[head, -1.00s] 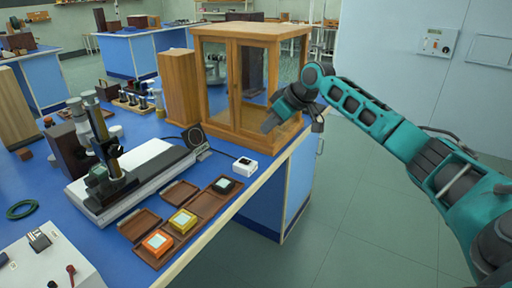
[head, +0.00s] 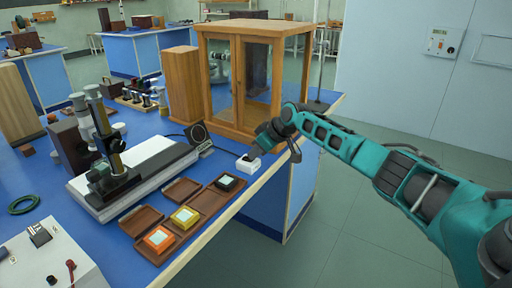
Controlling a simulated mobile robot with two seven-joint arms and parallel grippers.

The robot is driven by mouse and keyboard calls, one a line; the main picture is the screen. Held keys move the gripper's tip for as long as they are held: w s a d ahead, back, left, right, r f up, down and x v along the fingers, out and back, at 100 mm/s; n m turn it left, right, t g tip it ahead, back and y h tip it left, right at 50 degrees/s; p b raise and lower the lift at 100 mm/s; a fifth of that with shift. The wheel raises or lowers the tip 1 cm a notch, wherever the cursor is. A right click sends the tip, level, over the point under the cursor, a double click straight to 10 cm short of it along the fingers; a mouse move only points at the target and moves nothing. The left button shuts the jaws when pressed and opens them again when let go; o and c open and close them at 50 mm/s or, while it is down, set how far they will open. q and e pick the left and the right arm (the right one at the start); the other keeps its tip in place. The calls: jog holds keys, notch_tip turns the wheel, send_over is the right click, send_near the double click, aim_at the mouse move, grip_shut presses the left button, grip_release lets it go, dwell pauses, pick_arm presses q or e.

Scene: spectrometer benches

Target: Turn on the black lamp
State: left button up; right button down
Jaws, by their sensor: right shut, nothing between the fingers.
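My left gripper is not in view.
A wood-and-glass cabinet (head: 235,85) stands just behind my right gripper. Brown trays with an orange box (head: 159,239), a yellow box (head: 184,217) and a black box (head: 228,182) lie in front. The long instrument (head: 140,170) is to the left. The floor at right is clear.

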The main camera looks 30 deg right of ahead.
jog(key=shift+s+f+b, duration=0.15)
jog(key=shift+f+b, duration=0.25)
jog(key=shift+f, duration=0.1)
jog(key=shift+r+t, duration=0.2)
jog(key=shift+t, duration=0.1)
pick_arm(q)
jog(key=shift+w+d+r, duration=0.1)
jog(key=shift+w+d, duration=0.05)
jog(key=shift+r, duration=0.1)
pick_arm(e)
jog(key=shift+r, duration=0.1)
jog(key=shift+r+p, duration=0.7)
jog(key=shift+p, duration=0.25)
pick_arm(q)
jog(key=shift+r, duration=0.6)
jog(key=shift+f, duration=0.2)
